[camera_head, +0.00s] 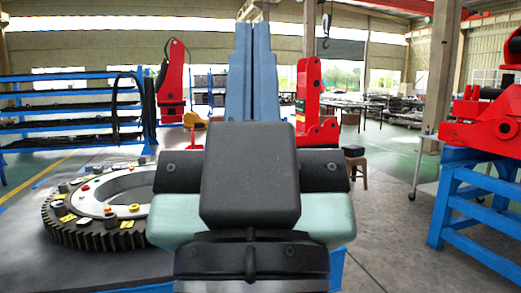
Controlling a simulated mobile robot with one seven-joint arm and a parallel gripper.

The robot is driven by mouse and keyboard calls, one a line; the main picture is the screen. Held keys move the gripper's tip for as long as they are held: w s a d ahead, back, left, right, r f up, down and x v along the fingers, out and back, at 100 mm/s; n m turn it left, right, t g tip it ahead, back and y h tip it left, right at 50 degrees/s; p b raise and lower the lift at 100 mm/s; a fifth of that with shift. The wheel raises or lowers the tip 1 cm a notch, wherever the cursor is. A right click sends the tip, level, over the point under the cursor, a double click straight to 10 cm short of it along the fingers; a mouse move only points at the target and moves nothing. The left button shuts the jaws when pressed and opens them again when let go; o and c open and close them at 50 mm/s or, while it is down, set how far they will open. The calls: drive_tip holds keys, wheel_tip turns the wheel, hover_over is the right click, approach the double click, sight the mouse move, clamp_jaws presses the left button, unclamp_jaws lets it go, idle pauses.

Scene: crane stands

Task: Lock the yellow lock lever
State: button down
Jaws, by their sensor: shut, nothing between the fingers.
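A small yellow lever-like part (192,120) shows just left of my arm, by the foot of the red crane part; I cannot tell whether it is the lock lever. Small yellow pieces (134,208) also sit on the dark toothed ring (75,230) at the left. My own black and pale green arm fills the lower middle and hides what lies behind it. My gripper's fingers do not show.
Red crane parts (173,85) (311,100) stand behind at left and right of the tall blue column (250,75). A red machine part (490,120) rests on a blue stand (462,205) at the right. Grey floor (395,215) between is clear.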

wheel_tip(320, 180, up, 22)
drive_tip(key=p, duration=1.9)
drive_tip(key=shift+p, duration=0.3)
